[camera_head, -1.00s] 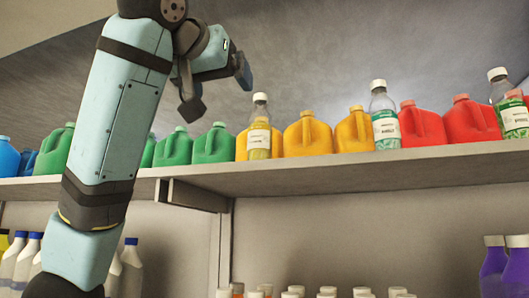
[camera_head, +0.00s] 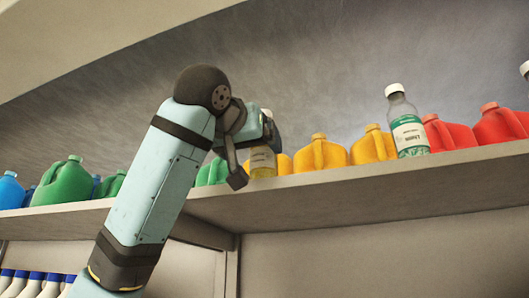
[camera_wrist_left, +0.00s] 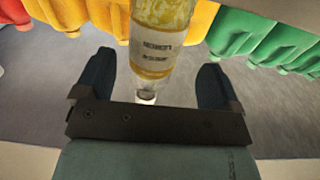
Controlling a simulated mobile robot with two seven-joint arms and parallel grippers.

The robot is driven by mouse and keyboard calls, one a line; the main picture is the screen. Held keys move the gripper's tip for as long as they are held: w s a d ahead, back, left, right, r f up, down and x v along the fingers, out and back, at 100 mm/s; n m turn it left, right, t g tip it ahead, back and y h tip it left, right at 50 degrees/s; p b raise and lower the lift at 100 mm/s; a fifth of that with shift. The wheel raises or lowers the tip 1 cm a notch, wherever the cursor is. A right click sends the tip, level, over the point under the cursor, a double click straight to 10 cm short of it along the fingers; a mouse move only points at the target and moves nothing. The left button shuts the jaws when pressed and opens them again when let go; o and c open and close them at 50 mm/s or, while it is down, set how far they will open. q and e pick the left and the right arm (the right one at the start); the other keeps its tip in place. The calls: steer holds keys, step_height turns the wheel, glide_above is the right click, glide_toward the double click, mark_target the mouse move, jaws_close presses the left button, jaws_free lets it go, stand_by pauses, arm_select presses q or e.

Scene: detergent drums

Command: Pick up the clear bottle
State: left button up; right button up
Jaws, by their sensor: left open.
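A clear bottle with yellowish contents and a white label stands on the upper shelf, partly hidden behind my left gripper (camera_head: 257,155) in the head view; its label and lower part (camera_head: 262,164) show. In the left wrist view the bottle (camera_wrist_left: 158,45) appears upside down, its white cap pointing toward the palm. It lies between the two dark fingers of my left gripper (camera_wrist_left: 155,76), with a gap on each side. The left gripper is open. A second clear bottle (camera_head: 408,128) with a green and white label stands farther right. My right gripper is not in view.
Yellow jugs (camera_head: 320,154) and red jugs (camera_head: 448,134) stand to the right on the shelf (camera_head: 350,193). Green jugs (camera_head: 64,184) stand to the left. White bottles with blue caps (camera_head: 35,286) sit below. The space in front of the shelf edge is clear.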

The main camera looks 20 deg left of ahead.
mark_target(259, 150)
arm_select(q)
steer(key=shift+w+d+r, duration=0.1)
steer(key=shift+w+d, duration=0.05)
steer(key=shift+w, duration=0.1)
steer(key=w, duration=0.1)
steer(key=w+p, duration=0.1)
steer(key=w, duration=0.1)
steer(key=w+p, duration=0.1)
steer(key=shift+w+d+f, duration=0.3)
steer(key=shift+w, duration=0.05)
steer(key=shift+s, duration=0.25)
steer(key=c, duration=1.2)
steer(key=shift+r, duration=0.2)
